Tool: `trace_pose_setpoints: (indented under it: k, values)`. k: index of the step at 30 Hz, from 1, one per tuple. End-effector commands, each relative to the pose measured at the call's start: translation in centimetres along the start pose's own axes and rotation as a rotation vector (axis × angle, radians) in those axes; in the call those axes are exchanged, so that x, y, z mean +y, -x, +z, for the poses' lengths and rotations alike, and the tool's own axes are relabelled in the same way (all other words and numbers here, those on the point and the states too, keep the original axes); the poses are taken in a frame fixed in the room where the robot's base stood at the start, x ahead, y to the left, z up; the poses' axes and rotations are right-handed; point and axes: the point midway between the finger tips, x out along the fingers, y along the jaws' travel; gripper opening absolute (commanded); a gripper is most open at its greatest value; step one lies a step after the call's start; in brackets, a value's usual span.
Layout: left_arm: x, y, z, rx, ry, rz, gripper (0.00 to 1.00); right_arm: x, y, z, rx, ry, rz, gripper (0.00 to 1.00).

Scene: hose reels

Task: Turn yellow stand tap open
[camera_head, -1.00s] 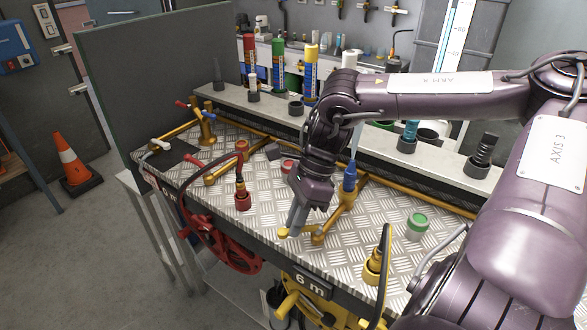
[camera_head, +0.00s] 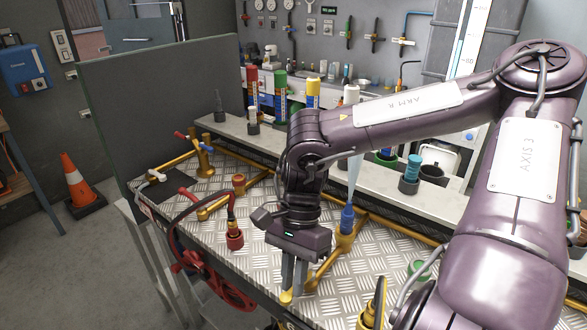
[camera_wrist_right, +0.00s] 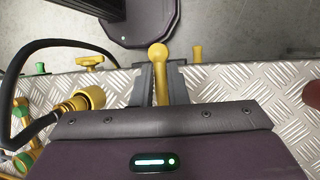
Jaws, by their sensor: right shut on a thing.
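The yellow stand tap's lever, with a round knob (camera_head: 286,297), is at the bench's front edge in the head view. In the right wrist view the lever (camera_wrist_right: 160,75) lies between the two fingers and points toward the bench edge. My right gripper (camera_head: 294,275) is upright over it and shut on it; it also shows in the wrist view (camera_wrist_right: 161,87). The gripper and arm hide part of the tap's pipe. My left gripper is not in view.
A blue fitting (camera_head: 347,219) stands behind the tap with a pale blue plume (camera_head: 354,178) above it. A red hose fitting (camera_head: 234,238) and red hose (camera_head: 215,283) are at left. In the wrist view, a yellow fitting (camera_wrist_right: 88,97) with black hose lies left of my fingers.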

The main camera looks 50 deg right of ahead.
Motion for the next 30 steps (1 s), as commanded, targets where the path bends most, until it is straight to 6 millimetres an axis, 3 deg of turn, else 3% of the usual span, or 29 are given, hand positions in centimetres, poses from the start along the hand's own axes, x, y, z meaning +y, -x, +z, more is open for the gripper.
trace_pose_setpoints:
  k: [14, 15, 20, 30]
  values:
    - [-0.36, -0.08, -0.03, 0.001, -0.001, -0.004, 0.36, 0.3, -0.33, 0.3, -0.006, 0.021, 0.014, 0.0]
    - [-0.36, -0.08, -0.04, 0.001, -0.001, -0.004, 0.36, 0.31, -0.34, 0.3, -0.006, 0.021, 0.014, 0.14]
    - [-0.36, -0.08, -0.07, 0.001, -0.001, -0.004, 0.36, 0.27, -0.3, 0.23, -0.004, 0.019, 0.013, 0.35]
    - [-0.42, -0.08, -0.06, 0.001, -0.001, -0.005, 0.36, 0.14, 0.29, 0.08, 0.003, 0.015, 0.008, 0.35]
